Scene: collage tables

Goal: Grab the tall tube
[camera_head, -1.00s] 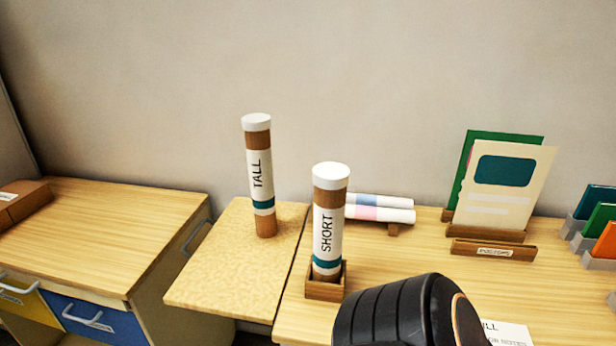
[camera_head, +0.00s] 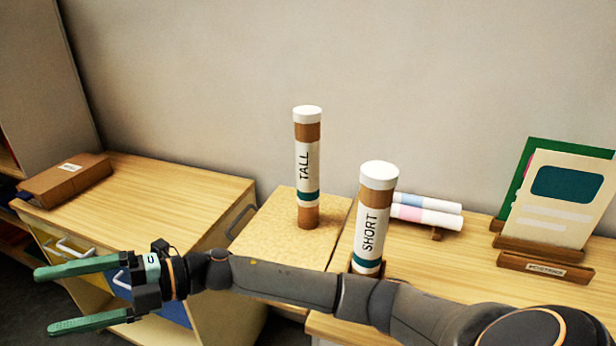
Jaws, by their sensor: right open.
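The tall tube (camera_head: 307,165) is brown with a white cap, a white label reading TALL and a teal band. It stands upright on a speckled board (camera_head: 281,223) that sits lower than the table beside it. My right gripper (camera_head: 85,295) has green fingers spread apart, empty, pointing left. It is at the lower left, well left of and nearer than the tall tube. My left gripper is not in view.
A wooden cabinet (camera_head: 165,200) with a brown box (camera_head: 66,181) stands at left. Rolled papers (camera_head: 428,213) lie behind the short tube. A card stand (camera_head: 545,253) is at right on the table. My right arm crosses in front of the tubes.

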